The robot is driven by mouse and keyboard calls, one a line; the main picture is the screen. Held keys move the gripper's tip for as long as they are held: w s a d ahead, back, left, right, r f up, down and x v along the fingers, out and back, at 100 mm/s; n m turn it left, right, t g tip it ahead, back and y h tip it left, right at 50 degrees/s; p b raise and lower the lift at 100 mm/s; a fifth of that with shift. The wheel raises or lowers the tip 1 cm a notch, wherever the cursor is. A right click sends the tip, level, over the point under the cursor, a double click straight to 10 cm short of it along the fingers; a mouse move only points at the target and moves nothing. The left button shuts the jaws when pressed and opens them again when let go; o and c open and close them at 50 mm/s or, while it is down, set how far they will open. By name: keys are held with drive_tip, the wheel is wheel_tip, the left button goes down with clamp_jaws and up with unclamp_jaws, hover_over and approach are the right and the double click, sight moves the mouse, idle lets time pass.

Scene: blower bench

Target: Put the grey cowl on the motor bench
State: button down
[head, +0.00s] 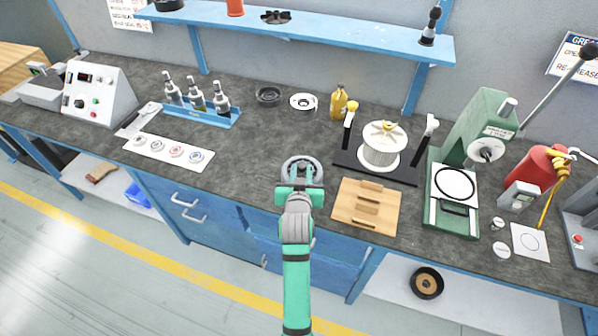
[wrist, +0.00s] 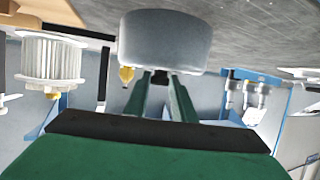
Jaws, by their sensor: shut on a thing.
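The grey cowl (head: 301,166) is a round, drum-shaped piece near the middle front of the worktop in the head view. My gripper (head: 300,185) is shut on its near side. In the wrist view, which is upside down, the cowl (wrist: 165,40) sits at the tips of my fingers (wrist: 162,78). I cannot tell whether it touches the worktop. A black stand (head: 345,161) with two white-topped posts, probably the motor bench, is to the right of the cowl. It bears a white finned wheel (head: 381,155), also in the wrist view (wrist: 52,60).
A wooden board (head: 347,213) lies right of my gripper, in front of the stand. A green press (head: 452,212) stands farther right. A yellow bottle (head: 338,103) is behind the stand's left post. A blue rack (head: 205,115) and white strip (head: 160,147) are left. The worktop between is clear.

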drive_tip(key=c, duration=1.9)
unclamp_jaws()
drive_tip(key=shift+f, duration=0.15)
drive_tip(key=o, duration=0.4)
drive_tip(key=shift+a, duration=0.1)
drive_tip(key=shift+r, duration=0.2)
drive_tip(key=v, duration=1.1)
drive_tip(key=s+f, duration=0.5)
drive_tip(key=s, duration=0.5)
drive_tip(key=s+f, duration=0.4)
drive_tip(key=s, duration=0.5)
drive_tip(key=shift+t, duration=0.7)
drive_tip(key=v, duration=1.2)
drive_tip(key=d+f+v, duration=0.1)
drive_tip(key=v, duration=0.5)
drive_tip(key=shift+s+d+r, duration=0.1)
drive_tip(key=shift+s+d, duration=0.05)
drive_tip(key=shift+s, duration=0.2)
